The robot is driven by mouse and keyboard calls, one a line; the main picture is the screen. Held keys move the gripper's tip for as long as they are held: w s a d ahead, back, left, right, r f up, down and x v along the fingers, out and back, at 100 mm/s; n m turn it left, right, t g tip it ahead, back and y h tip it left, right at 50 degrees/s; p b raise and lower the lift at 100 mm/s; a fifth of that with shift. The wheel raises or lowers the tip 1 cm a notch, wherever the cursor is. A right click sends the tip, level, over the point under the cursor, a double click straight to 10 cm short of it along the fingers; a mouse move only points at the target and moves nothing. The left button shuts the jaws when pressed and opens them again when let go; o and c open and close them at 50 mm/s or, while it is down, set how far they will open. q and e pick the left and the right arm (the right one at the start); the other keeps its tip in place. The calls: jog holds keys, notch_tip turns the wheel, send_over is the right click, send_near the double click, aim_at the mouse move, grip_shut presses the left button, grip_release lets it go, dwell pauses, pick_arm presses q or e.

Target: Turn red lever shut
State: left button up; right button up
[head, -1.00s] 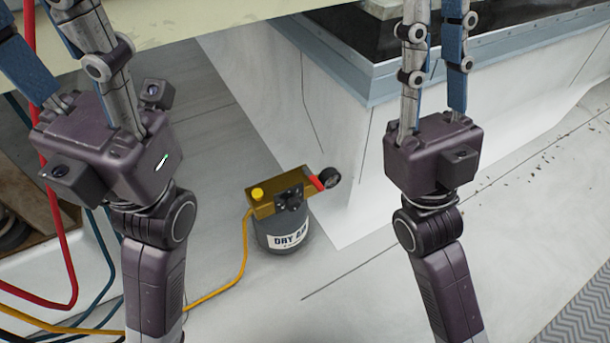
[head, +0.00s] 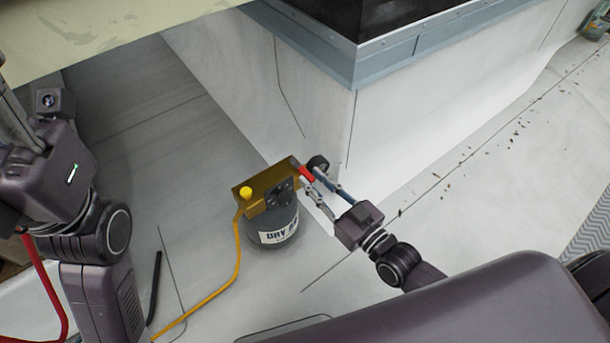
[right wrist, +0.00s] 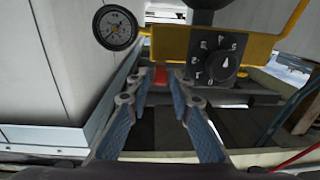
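The red lever (head: 307,174) sticks out at the right end of the brass block on the grey "DRY" canister (head: 262,232). It shows in the right wrist view as a small red piece (right wrist: 160,76) just beyond the fingertips, roughly between them. My right gripper (head: 314,178) is open, with its fingers reaching to the lever from the lower right. In the right wrist view the two fingers (right wrist: 158,88) stand apart; contact with the lever cannot be told. My left gripper is at the left edge of the head view, its fingertips out of frame.
A round gauge (right wrist: 115,28) sits beside the lever, and a black dial (right wrist: 217,66) is on the block. A yellow knob (head: 246,193) and yellow hose (head: 236,262) are on its left. The white curb wall (head: 430,120) rises close behind. Floor right of the canister is mostly clear.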

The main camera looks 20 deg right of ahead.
aim_at(302, 171)
jog(key=shift+b+x, duration=0.4)
jog(key=shift+x, duration=1.15)
jog(key=shift+c, duration=0.6)
grip_shut()
